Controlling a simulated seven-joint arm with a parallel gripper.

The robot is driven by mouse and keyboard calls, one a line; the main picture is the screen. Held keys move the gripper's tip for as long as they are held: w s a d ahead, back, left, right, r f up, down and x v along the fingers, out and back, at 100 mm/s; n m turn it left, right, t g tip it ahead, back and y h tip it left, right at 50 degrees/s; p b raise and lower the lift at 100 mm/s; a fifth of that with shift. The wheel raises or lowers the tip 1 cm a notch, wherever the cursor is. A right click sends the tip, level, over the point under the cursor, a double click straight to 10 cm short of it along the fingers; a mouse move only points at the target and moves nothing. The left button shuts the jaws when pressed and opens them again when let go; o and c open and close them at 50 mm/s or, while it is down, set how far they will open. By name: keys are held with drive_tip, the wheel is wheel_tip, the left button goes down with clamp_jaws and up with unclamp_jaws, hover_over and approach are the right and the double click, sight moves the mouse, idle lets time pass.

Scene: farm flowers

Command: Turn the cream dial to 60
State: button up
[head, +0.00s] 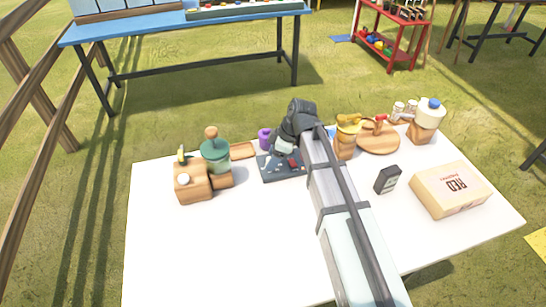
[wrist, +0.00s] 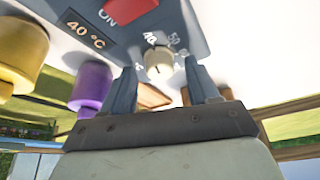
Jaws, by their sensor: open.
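The cream dial (wrist: 158,63) sits on a blue-grey control panel (wrist: 192,22) with white scale marks, 40 and 50 legible around it. A dark display (wrist: 85,34) on the panel reads 40 °C. My gripper (wrist: 163,84) is open, one finger on each side of the dial in the wrist view; I cannot tell whether either finger touches it. In the head view my gripper (head: 284,150) is over the panel (head: 268,172) and hides part of it, with the dial not discernible there.
A red switch (wrist: 128,8) marked ON is on the panel. A wooden box (head: 192,184) is left, a dark box (head: 387,179) and a cardboard box (head: 450,190) right. The table's front left is clear.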

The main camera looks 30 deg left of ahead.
drive_tip(key=shift+a+f, duration=0.1)
drive_tip(key=shift+f, duration=0.15)
drive_tip(key=c, duration=1)
